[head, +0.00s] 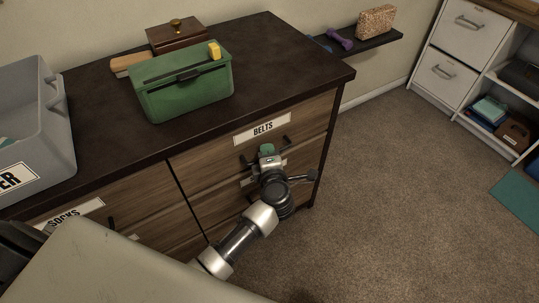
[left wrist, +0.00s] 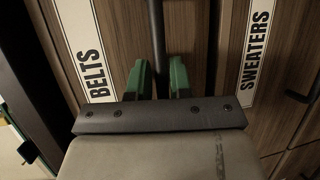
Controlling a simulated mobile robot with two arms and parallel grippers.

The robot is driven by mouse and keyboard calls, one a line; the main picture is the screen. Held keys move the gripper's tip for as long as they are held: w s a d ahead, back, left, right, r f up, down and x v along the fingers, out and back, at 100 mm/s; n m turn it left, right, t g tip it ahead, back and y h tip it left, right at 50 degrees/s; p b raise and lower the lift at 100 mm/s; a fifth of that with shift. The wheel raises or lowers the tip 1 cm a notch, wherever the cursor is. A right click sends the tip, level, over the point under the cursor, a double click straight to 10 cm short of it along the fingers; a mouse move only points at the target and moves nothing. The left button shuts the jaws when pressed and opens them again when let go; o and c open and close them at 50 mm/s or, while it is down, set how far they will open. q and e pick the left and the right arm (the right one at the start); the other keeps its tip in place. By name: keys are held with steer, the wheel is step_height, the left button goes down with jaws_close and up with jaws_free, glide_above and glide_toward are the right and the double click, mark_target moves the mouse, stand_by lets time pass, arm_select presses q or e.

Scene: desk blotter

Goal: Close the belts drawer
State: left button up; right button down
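The belts drawer (head: 222,150) is at the upper right of the wooden dresser, with a white BELTS label on its front. The label also shows in the left wrist view (left wrist: 90,50). Its front looks nearly in line with the dresser, but I cannot tell whether a gap remains. My left gripper (head: 266,149) is at the drawer's dark bar handle (head: 286,139). In the left wrist view, the green fingers (left wrist: 160,80) are close together on either side of the handle bar (left wrist: 157,35), apparently shut on it. My right gripper is not in view.
A sweaters drawer (left wrist: 285,45) lies just below, and a socks drawer (head: 130,219) at left. A green box (head: 185,96), a brown box and a grey bin (head: 60,140) stand on the dresser top.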

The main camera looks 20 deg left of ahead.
arm_select(q)
steer(key=shift+o, duration=1.2)
